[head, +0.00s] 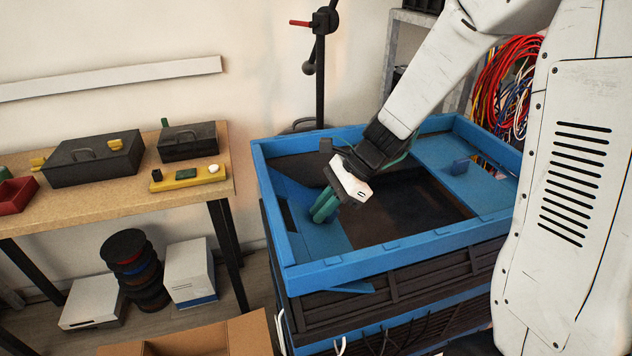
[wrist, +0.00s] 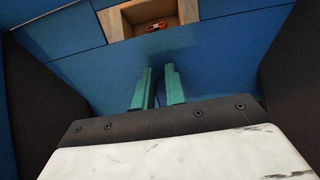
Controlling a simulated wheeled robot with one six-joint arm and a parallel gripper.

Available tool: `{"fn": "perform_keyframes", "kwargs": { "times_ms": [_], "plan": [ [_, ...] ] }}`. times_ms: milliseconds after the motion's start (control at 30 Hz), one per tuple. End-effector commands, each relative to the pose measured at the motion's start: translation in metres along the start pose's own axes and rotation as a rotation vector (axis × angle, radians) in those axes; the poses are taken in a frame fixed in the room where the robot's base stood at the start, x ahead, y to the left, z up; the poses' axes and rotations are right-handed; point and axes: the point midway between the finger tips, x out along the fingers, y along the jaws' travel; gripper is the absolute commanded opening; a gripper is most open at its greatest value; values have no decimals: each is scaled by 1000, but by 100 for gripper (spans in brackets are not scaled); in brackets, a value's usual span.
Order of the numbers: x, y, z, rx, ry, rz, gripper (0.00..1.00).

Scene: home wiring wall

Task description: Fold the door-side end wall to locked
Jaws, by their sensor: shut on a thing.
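A blue and dark folding crate (head: 420,244) stands in the middle of the head view, its blue top rim open. Its left end wall (head: 325,236) is a blue panel that leans inward, below the rim. The right end wall (head: 455,178) lies inward near the top, with a small blue grip on it. My gripper (head: 324,208) reaches down inside the crate at the left end wall. Its green fingers (wrist: 157,90) are shut on that wall; they hide the exact spot held. In the wrist view the blue panel (wrist: 215,65) fills the space beyond the fingers.
A wooden workbench (head: 120,208) with toolboxes stands left of the crate, a floor gap between. An open cardboard box (head: 235,338) is at the front left. A dark stand (head: 320,80) rises behind the crate. Cable coils (head: 505,80) hang behind right.

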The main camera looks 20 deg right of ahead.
Motion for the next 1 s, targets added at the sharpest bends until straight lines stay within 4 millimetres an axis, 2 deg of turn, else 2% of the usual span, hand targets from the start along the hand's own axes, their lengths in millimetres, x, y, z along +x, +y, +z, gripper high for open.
{"fn": "perform_keyframes", "kwargs": {
  "times_ms": [467, 1000],
  "plan": [
    [3, 0, 1, -1, -1, 0, 0],
    [23, 0, 3, 0, 0, 0, 0]
  ]
}}
